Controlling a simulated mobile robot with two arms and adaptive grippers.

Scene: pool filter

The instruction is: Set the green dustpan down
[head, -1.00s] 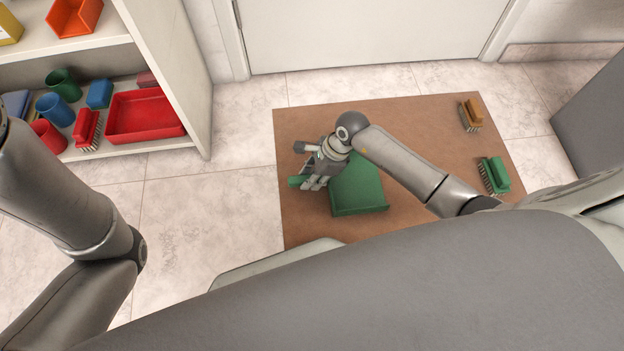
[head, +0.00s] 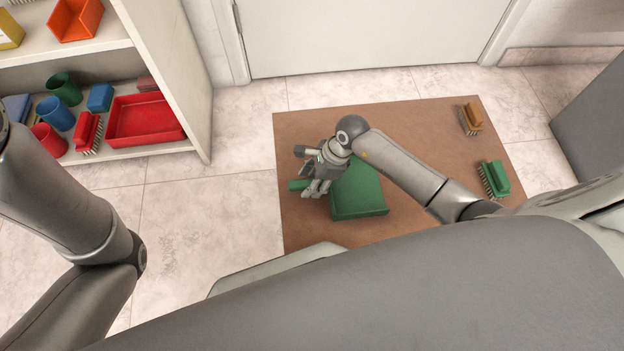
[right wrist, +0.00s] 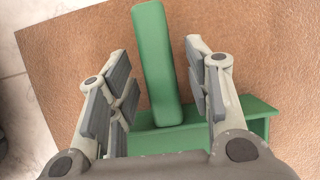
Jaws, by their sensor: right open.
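The green dustpan (head: 358,190) lies on the brown mat (head: 425,135), with its handle (head: 297,185) pointing left in the head view. My right gripper (head: 315,190) is over the handle. In the right wrist view the handle (right wrist: 157,65) stands between the two open fingers (right wrist: 160,80), with a gap on each side. The pan (right wrist: 240,120) shows partly behind the right finger. My left arm shows at the left of the head view, but its gripper is out of the picture.
An orange brush (head: 470,118) and a green brush (head: 493,180) lie on the mat's right side. A white shelf (head: 175,75) at the left holds cups, a red tray (head: 145,118) and a red brush (head: 88,132). Tiled floor left of the mat is clear.

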